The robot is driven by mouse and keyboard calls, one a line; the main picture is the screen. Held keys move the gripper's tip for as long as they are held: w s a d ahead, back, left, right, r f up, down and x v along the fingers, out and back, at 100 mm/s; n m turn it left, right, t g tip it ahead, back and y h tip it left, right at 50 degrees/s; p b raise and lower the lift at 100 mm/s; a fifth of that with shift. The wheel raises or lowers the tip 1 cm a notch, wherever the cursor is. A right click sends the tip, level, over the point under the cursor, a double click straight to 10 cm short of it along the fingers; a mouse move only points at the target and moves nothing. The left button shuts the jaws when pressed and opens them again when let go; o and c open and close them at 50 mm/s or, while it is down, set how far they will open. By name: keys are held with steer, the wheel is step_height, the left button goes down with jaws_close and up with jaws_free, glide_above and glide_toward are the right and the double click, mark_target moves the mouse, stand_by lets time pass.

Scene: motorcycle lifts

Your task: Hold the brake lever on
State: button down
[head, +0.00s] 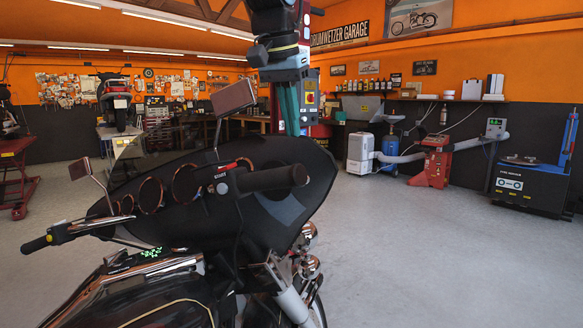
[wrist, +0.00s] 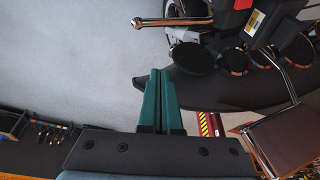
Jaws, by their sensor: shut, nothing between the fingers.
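The motorcycle's right handlebar grip (head: 275,178) is black and points right, in front of the dark fairing (head: 290,207). A chrome lever with a ball end, which looks like the brake lever (wrist: 172,21), shows at the top of the wrist view. I cannot make it out clearly in the head view. My gripper (head: 291,130) has green fingers pointing down, beyond the grip, near the fairing's upper edge. In the wrist view my gripper (wrist: 159,72) is shut and empty, with its tips apart from the lever. The fairing edge shows close beside the tips.
A mirror (head: 233,98) stands left of my arm and shows close at the wrist view's lower right (wrist: 285,138). Round gauges (head: 187,182) line the fairing. Open floor (head: 430,260) lies right of the motorcycle. A red machine (head: 433,163) stands farther back.

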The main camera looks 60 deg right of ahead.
steer(key=shift+f, duration=0.1)
steer(key=p+x, duration=0.3)
steer(key=x, duration=0.7)
steer(key=a, duration=0.2)
steer(key=a+p, duration=0.1)
steer(key=a, duration=0.1)
steer(key=shift+s+r, duration=0.15)
steer(key=shift+r, duration=0.2)
steer(key=shift+s+a+r+m+g+h+b, duration=0.1)
steer(key=shift+a+m+g+h+b, duration=0.15)
steer(key=shift+a+m+b, duration=0.55)
steer(key=shift+s+a+r+m+g+h+b, duration=0.1)
steer(key=shift+a+m+g+h+b, duration=0.25)
steer(key=shift+a+b, duration=0.85)
steer(key=shift+d+f, duration=0.1)
